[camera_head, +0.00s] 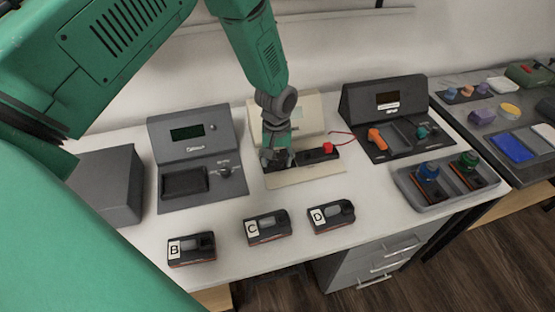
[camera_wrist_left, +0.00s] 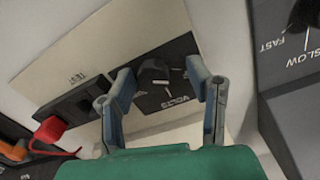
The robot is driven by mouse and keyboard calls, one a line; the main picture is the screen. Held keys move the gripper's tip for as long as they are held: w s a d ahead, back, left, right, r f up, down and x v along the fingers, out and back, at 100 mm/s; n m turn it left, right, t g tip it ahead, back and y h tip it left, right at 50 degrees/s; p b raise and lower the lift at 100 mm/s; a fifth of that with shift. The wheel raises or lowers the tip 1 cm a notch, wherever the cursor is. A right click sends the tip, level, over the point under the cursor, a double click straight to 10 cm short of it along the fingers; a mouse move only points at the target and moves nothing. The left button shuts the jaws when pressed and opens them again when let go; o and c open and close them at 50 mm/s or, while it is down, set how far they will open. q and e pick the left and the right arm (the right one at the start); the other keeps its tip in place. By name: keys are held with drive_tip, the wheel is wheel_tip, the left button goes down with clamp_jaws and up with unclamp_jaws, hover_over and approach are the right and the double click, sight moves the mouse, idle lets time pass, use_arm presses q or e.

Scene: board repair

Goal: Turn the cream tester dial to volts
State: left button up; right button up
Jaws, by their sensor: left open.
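The cream tester (camera_head: 312,178) stands at the back middle of the bench. Its dial (camera_wrist_left: 154,70) is a dark round knob on a black plate, with a VOLTS label printed beside it in the left wrist view. I cannot tell for certain where the dial points. My left gripper (camera_head: 276,160) is over the left part of the tester panel and hides the dial in the head view. In the left wrist view the gripper (camera_wrist_left: 160,76) is open, with one blue-grey finger on each side of the dial. Contact is not clear. My right gripper is not in view.
A grey station (camera_head: 190,150) stands left of the tester, a dark station (camera_head: 385,105) to its right. A red plug (camera_head: 328,148) with a red wire is on the tester. Modules B (camera_head: 190,249), C (camera_head: 267,227) and D (camera_head: 331,216) lie in front. A grey tray (camera_head: 440,202) is at right.

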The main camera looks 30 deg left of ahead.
use_arm(q)
drive_tip(key=shift+f, duration=0.1)
drive_tip(key=shift+d, duration=0.35)
drive_tip(key=shift+d+r, duration=0.2)
drive_tip(key=shift+d, duration=0.1)
clamp_jaws()
drive_tip(key=shift+a, duration=0.35)
drive_tip(key=shift+d+m+p, duration=0.1)
drive_tip(key=shift+m+p, duration=0.2)
drive_tip(key=shift+m, duration=1.3)
drive_tip(key=m+p, duration=0.1)
drive_tip(key=m, duration=0.2)
drive_tip(key=shift+m, duration=0.3)
drive_tip(key=m, duration=0.4)
drive_tip(key=shift+w+a+m+p, duration=0.15)
drive_tip(key=shift+a+m+p, duration=0.05)
drive_tip(key=shift+m+p, duration=0.2)
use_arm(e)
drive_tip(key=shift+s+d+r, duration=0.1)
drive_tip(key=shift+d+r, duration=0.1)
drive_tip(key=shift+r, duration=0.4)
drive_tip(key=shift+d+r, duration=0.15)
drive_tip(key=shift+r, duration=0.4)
use_arm(q)
drive_tip(key=shift+m, duration=0.3)
